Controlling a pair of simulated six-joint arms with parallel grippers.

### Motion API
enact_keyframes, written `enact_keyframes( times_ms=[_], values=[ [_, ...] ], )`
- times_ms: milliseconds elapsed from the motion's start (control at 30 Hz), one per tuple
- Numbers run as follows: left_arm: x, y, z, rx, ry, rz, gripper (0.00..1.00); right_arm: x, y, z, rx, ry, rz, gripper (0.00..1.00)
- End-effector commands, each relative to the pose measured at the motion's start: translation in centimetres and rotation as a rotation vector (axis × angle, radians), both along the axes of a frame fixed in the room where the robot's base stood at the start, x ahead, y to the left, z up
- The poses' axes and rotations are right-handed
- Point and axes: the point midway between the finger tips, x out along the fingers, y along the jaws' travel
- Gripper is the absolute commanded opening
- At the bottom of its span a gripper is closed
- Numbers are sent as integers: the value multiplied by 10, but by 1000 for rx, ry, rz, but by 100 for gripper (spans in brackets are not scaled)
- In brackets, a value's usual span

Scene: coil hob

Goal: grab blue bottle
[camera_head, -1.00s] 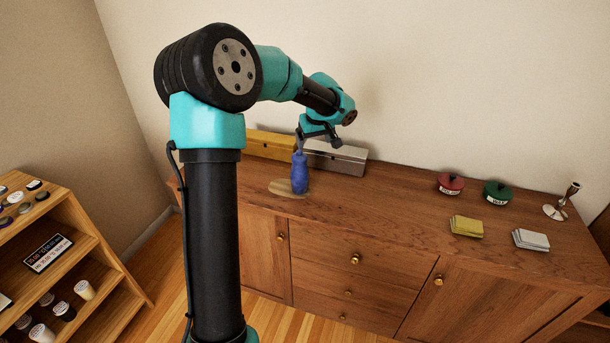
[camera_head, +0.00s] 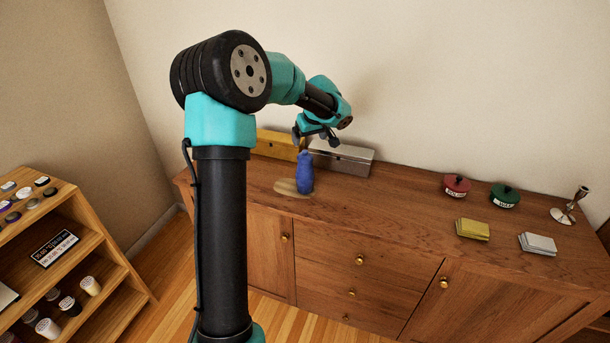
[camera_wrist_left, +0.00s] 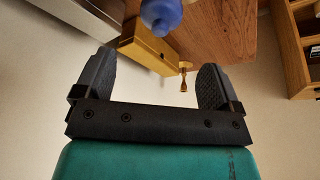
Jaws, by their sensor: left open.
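The blue bottle (camera_head: 305,175) stands upright on the wooden sideboard in the head view, at the edge of a pale round patch. My left gripper (camera_head: 317,141) is open and above the bottle, close to its top. In the left wrist view the open, empty fingers of my left gripper (camera_wrist_left: 155,80) show wide apart. The bottle's top (camera_wrist_left: 160,14) shows at the upper edge there, beyond the fingers and not between them. My right gripper is not in view.
A gold box (camera_head: 278,146) and a silver box (camera_head: 345,158) stand against the wall behind the bottle. Red (camera_head: 456,187) and green (camera_head: 504,196) lidded pots, card stacks (camera_head: 473,230) and a candlestick (camera_head: 572,206) are farther right. The sideboard top (camera_head: 395,205) between is clear.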

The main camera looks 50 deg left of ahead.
Motion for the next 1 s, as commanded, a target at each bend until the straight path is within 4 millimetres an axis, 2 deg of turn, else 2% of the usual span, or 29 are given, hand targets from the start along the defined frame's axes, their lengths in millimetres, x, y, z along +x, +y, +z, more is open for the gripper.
enact_keyframes(
  times_ms=[100, 300, 433, 767, 1000],
  values=[
    [2, 8, -21, -2, 4, 1, 89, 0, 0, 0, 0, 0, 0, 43],
    [6, 18, -47, -1, 0, 0, 89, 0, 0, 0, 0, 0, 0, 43],
    [7, 21, -54, 0, 0, 0, 89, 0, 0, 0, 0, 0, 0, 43],
    [7, 22, -55, -1, -1, 0, 89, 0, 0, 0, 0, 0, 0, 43],
    [9, 29, -78, -2, 1, 0, 89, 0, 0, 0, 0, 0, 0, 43]
  ],
)
